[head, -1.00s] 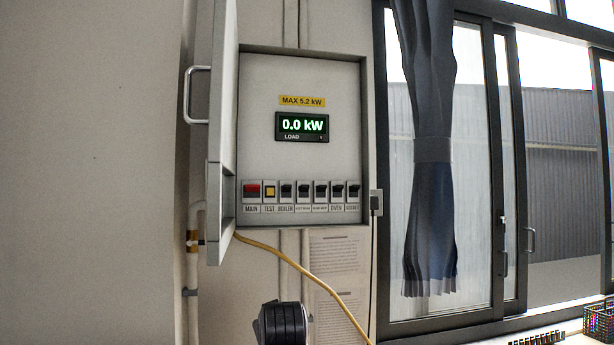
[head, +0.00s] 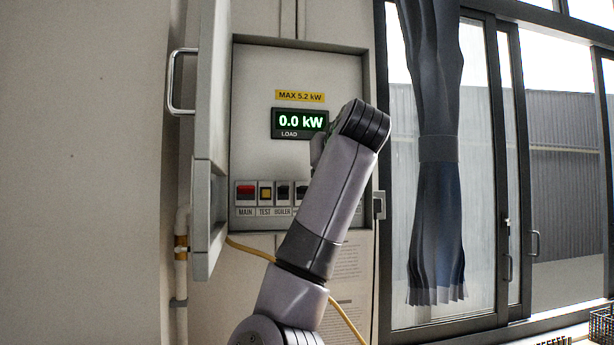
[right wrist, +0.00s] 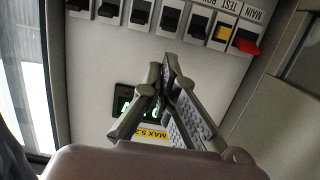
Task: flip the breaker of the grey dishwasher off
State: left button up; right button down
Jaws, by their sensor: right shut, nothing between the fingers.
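The open breaker panel (head: 250,75) is on the wall. Its row holds a red MAIN switch (head: 246,193), a yellow TEST switch (head: 265,193), a black BOILER switch (head: 284,193) and more black switches, mostly hidden by my right arm in the head view. The right wrist view shows the row upside down, with several black switches (right wrist: 140,12) along the top. I cannot read which one is the grey dishwasher's. My right gripper (right wrist: 163,67) is shut and empty, in front of the panel near the middle switches; contact is not clear. My left gripper is not in view.
The load display (head: 300,123) reads 0.0 kW, under a yellow MAX 5.2 kW label (head: 300,96). The panel door (head: 208,100) with its handle stands open at left. A yellow cable (head: 250,249) hangs below. A curtain (head: 438,200) and window are at right.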

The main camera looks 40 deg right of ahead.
aim_at(303, 190)
jog(key=shift+r, duration=0.15)
jog(key=p+x, duration=0.4)
jog(key=x, duration=0.5)
jog(key=shift+p, duration=0.3)
jog(key=shift+w+d, duration=0.25)
jog(key=shift+w, duration=0.15)
